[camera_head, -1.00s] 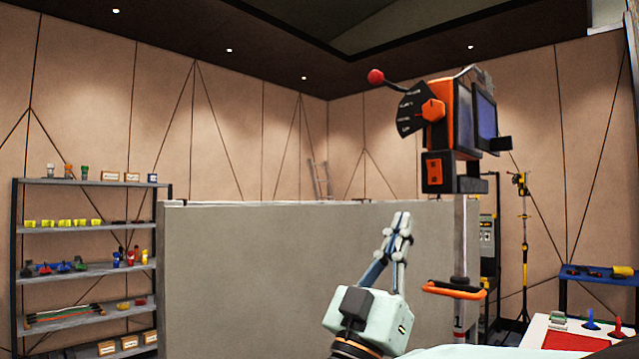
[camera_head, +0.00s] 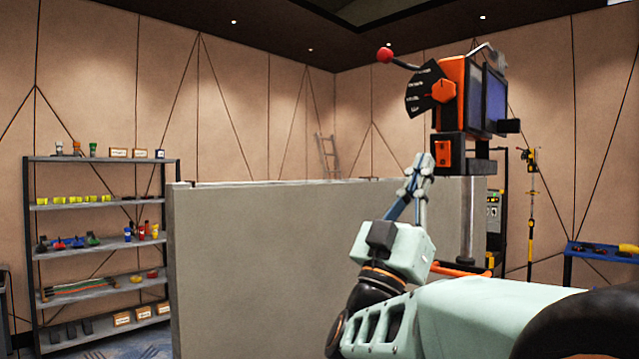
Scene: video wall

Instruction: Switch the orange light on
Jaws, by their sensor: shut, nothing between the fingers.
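An orange and black device (camera_head: 456,90) stands on a grey pole (camera_head: 467,215) at the right. It has a dark panel on its right side, a black labelled dial plate with an orange knob (camera_head: 443,91), and a red ball lever (camera_head: 384,55). Below it is a black box with a small orange switch plate (camera_head: 442,152). I cannot tell whether any light is lit. My gripper (camera_head: 424,161) is shut and empty, pointing up, with its tips just left of and slightly below the switch plate. I cannot tell whether they touch the box.
A grey partition (camera_head: 270,270) stands behind my arm. A shelf unit (camera_head: 100,203) with small items is at the left. An orange handle ring (camera_head: 458,269) on the pole is partly hidden by my arm. A blue table (camera_head: 600,252) and a yellow-black stand (camera_head: 531,215) are at the right.

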